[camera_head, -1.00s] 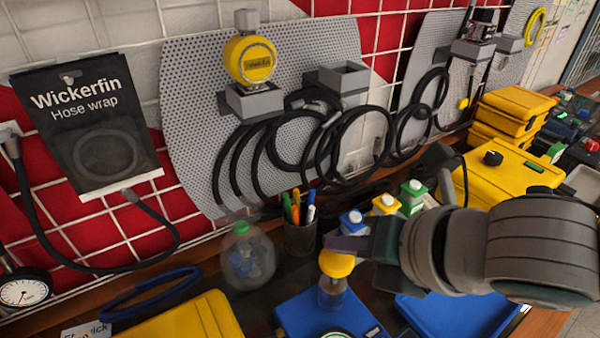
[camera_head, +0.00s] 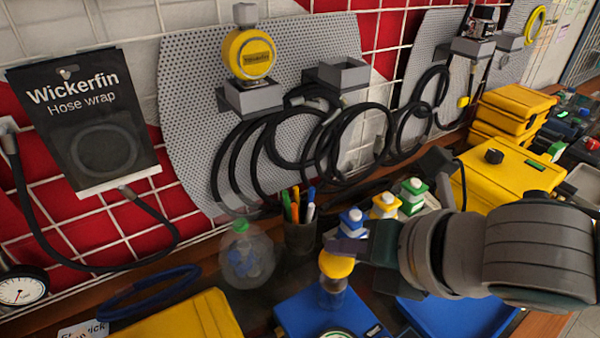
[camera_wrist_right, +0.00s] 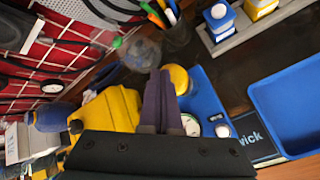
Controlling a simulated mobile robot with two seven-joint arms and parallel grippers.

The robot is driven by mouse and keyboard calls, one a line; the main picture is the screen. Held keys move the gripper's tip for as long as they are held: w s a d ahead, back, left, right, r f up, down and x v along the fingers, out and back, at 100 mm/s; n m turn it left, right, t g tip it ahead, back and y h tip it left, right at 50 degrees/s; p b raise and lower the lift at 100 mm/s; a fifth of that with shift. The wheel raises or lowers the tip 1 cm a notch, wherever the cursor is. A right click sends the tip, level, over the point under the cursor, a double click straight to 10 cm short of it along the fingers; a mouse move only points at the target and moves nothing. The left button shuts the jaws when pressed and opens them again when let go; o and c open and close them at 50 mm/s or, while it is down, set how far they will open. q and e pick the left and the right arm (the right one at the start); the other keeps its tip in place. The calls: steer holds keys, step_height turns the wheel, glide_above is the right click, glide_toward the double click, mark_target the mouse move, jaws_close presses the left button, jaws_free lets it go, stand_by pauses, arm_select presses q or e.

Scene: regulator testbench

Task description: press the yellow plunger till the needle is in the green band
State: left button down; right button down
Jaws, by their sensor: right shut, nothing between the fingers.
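The yellow plunger (camera_head: 336,266) is a round cap on a clear cylinder, standing on a blue base (camera_head: 298,309). It also shows in the right wrist view (camera_wrist_right: 181,80), partly behind my fingers. My right gripper (camera_head: 343,246) is shut and empty, its dark fingertips at the top of the plunger; I cannot tell whether they touch it. The fingertips also show in the right wrist view (camera_wrist_right: 160,75). A round white gauge (camera_wrist_right: 191,125) sits on the base by the plunger; its needle and green band are too small to read. My left gripper is not in view.
A clear jar with a green lid (camera_head: 245,258) and a pen cup (camera_head: 300,238) stand behind the plunger. Several small capped bottles (camera_head: 384,205) stand behind my right gripper. A blue tray (camera_head: 455,315) lies to the right, a yellow case (camera_head: 180,320) at front left.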

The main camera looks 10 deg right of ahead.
mark_target(342, 263)
steer(key=shift+f+b, duration=0.3)
steer(key=shift+f, duration=0.2)
steer(key=shift+f+b, duration=0.35)
steer(key=shift+f, duration=0.25)
stand_by(0.6)
steer(key=shift+r, duration=0.15)
step_height(342, 263, up, 4)
steer(key=p, duration=0.4)
steer(key=shift+f, duration=0.25)
steer(key=shift+r, duration=0.15)
steer(key=shift+r+p, duration=0.1)
steer(key=shift+p, duration=0.25)
steer(key=shift+r+p, duration=0.3)
step_height(342, 263, up, 4)
steer(key=p, duration=0.4)
steer(key=shift+r+p, duration=0.1)
steer(key=shift+p, duration=0.2)
